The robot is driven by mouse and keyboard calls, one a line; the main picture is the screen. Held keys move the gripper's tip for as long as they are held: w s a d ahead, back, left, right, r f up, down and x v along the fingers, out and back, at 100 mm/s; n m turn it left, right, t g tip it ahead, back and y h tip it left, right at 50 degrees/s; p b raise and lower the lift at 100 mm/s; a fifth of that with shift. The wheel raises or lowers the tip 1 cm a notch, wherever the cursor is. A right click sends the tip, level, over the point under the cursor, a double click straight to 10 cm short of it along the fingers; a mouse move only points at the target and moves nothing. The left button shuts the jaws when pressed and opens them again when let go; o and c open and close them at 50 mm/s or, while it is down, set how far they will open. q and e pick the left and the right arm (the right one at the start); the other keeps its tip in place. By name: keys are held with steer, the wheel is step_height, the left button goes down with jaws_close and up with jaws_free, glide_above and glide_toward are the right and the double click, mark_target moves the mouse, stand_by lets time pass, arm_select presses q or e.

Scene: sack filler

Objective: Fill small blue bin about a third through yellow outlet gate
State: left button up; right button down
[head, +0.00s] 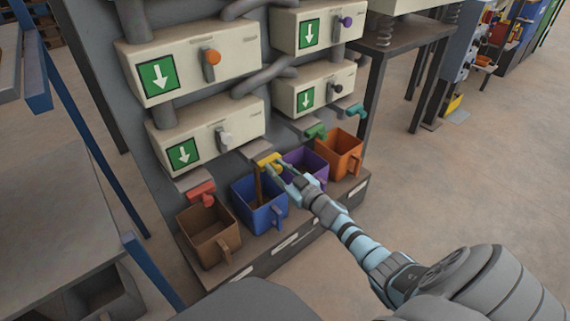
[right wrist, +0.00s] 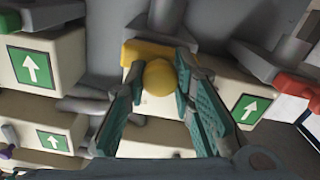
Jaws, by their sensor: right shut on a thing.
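The yellow outlet gate (head: 268,160) sits at the front of the filler, above the blue bin (head: 267,217). My right gripper (head: 280,169) is at this gate. In the right wrist view its fingers are closed around the round yellow knob (right wrist: 159,78), with the yellow gate body (right wrist: 146,50) just behind. A brown stream (head: 259,186) runs from under the yellow gate down into the blue bin. The bin stands upright on the low ledge; how full it is cannot be told. My left gripper is not in view.
A brown bin (head: 209,244) stands left of the blue bin under a red gate (head: 202,193). Purple (head: 311,163) and orange (head: 342,153) bins stand to its right. Green (head: 316,131) and teal (head: 357,110) gates are further right. The floor at right is open.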

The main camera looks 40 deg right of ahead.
mark_target(280, 171)
steer(key=c, duration=1.3)
jaws_free()
steer(key=shift+c, duration=0.2)
steer(key=s, duration=1.2)
steer(key=shift+d, duration=0.3)
jaws_close()
steer(key=w+b, duration=0.1)
steer(key=w, duration=0.2)
steer(key=w+b, duration=0.2)
steer(key=w, duration=0.1)
steer(key=shift+a+f, duration=0.1)
steer(key=shift+f, duration=0.1)
